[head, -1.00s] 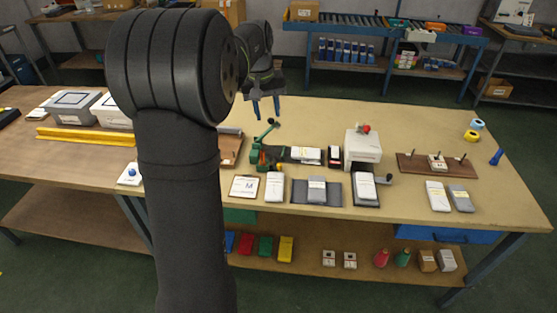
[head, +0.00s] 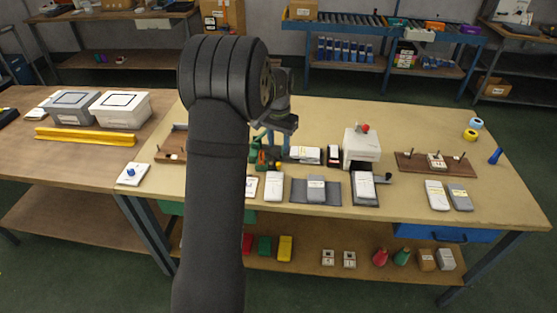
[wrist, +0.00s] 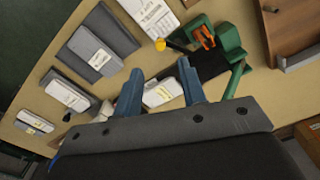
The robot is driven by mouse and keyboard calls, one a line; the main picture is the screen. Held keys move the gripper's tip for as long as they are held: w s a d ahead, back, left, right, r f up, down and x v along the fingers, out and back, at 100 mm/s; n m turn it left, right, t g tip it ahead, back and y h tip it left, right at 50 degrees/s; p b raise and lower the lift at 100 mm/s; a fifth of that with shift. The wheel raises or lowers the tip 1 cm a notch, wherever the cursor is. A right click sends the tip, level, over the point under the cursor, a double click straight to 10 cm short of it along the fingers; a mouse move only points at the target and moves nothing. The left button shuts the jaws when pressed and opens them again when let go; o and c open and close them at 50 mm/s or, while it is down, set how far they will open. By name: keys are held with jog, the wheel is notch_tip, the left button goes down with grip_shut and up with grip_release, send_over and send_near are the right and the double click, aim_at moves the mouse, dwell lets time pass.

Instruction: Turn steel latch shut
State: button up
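My gripper (wrist: 160,65) is open and empty in the wrist view, its two blue fingers spread. In the head view my gripper (head: 266,140) is over the green device, partly hidden behind my arm. The green device (wrist: 228,38) has an orange part (wrist: 203,37) and a dark handle with a yellow tip (wrist: 160,45). It is ahead and to the right of the fingers in the wrist view. I cannot pick out the steel latch for certain. A grey metal strip (wrist: 300,58) lies along the edge of a brown wooden piece (wrist: 290,25) at the upper right.
A white-labelled packet (wrist: 163,93) lies beneath the fingers. A dark folder (wrist: 98,48) and grey packs lie to the left. In the head view a white box (head: 361,148) with a red knob stands to the right. The back of the table (head: 400,117) is clear.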

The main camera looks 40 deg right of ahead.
aim_at(278, 164)
notch_tip(278, 164, down, 8)
jog(key=shift+r, duration=0.1)
jog(key=shift+c, duration=0.5)
grip_shut()
